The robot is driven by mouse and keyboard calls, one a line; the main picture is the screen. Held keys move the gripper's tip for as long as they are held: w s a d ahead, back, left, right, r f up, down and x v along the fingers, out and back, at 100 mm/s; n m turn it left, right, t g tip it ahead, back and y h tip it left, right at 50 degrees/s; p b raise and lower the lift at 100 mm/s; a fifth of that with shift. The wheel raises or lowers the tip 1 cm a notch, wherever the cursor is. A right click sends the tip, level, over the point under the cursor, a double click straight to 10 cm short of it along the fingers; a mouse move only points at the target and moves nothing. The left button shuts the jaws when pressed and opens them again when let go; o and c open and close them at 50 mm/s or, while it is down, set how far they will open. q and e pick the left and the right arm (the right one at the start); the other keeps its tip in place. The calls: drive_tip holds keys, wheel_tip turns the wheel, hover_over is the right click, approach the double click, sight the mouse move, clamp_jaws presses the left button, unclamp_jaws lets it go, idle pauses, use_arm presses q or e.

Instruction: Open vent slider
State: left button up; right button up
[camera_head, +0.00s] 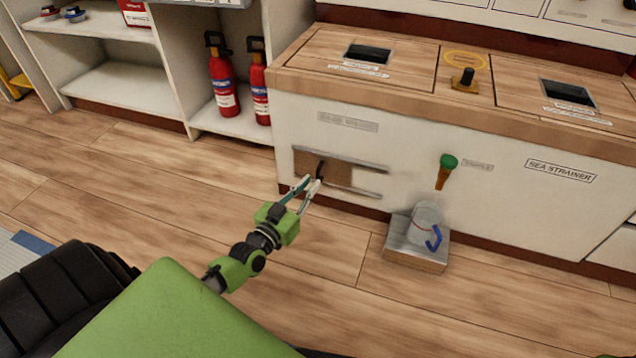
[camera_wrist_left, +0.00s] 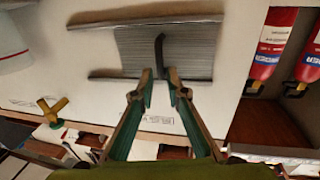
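The vent slider (camera_head: 338,174) is a brownish panel between two horizontal metal rails, low on the white cabinet front. In the left wrist view it appears as a grey slatted panel (camera_wrist_left: 190,50) between the rails. A black hooked handle (camera_head: 320,170) stands out from it; the handle also shows in the left wrist view (camera_wrist_left: 160,52). My left gripper (camera_head: 311,183) is at the handle, its fingers apart. In the left wrist view the handle's lower end lies between the fingertips (camera_wrist_left: 160,74); I cannot tell whether either finger touches it. My right gripper is not in view.
A green-topped valve handle (camera_head: 447,163) and a metal strainer pot with a blue hook (camera_head: 426,222) on a grey block are to the right. Two red fire extinguishers (camera_head: 222,80) stand on the shelf at left.

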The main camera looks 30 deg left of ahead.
sight(317, 177)
use_arm(q)
drive_tip(key=w+b, duration=0.1)
drive_tip(key=w, duration=0.3)
drive_tip(key=shift+a+f+b, duration=0.1)
drive_tip(key=shift+f+b, duration=0.05)
drive_tip(key=shift+b, duration=0.25)
drive_tip(key=shift+w, duration=0.5)
